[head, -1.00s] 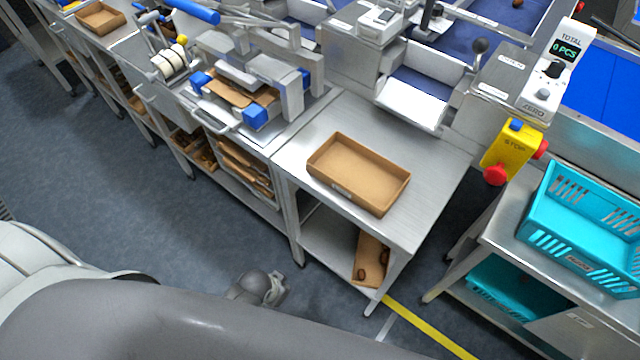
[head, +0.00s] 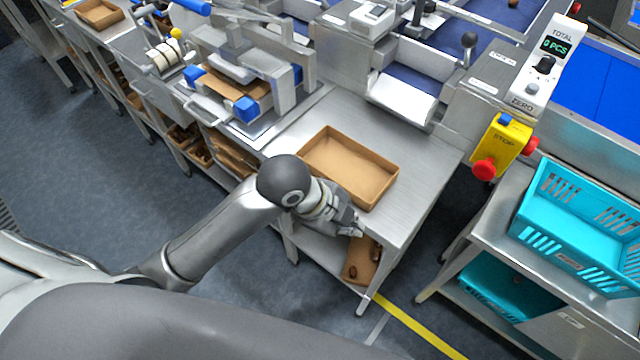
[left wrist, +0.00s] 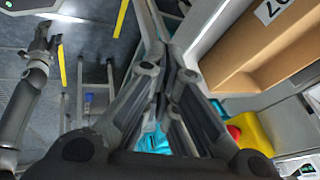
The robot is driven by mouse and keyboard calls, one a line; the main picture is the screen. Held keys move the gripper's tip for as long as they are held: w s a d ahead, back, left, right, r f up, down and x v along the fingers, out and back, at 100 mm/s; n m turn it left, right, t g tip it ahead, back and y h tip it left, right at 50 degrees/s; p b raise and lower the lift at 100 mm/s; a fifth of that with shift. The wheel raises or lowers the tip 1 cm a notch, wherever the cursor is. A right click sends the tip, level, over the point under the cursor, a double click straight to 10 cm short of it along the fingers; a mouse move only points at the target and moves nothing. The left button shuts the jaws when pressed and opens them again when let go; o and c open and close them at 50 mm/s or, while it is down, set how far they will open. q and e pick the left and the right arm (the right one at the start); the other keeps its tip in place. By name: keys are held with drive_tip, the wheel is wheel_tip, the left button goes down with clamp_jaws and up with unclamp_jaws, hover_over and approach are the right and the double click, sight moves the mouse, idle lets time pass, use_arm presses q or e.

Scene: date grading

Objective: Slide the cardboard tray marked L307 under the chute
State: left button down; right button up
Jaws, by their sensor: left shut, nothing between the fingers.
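The cardboard tray (head: 384,186) is empty and lies on the steel table in front of the chute (head: 402,100), apart from it. In the left wrist view the tray (left wrist: 262,45) shows at the upper right, with a white label ending in "07"; the rest of the label is cut off. My left gripper (head: 354,226) is just in front of the tray's near side, at the table's front edge. Its fingers (left wrist: 172,60) are together with nothing between them. In the left wrist view another gripper, my right one, (left wrist: 46,38) shows at the upper left, over the floor.
The steel table (head: 424,170) has bare room around the tray. A yellow stop box (head: 499,143) hangs to the right of the chute. A turquoise crate (head: 570,222) stands on the right table. A press with blue blocks (head: 246,108) stands left.

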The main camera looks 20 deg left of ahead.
use_arm(q)
drive_tip(key=w+a+r+m+g+y, duration=0.15)
drive_tip(key=a+r+m, duration=0.35)
drive_tip(key=m, duration=0.5)
drive_tip(key=w+a+r+m+g+y, duration=0.1)
drive_tip(key=a+r+m+g+y, duration=0.25)
drive_tip(key=m, duration=0.65)
drive_tip(key=w+f+t+p, duration=0.1)
drive_tip(key=w+f, duration=0.2)
drive_tip(key=f, duration=0.5)
drive_tip(key=shift+w+d+t+p, duration=0.3)
drive_tip(key=shift+w+t, duration=0.1)
use_arm(e)
drive_tip(key=shift+s+r, duration=0.2)
drive_tip(key=shift+r, duration=0.6)
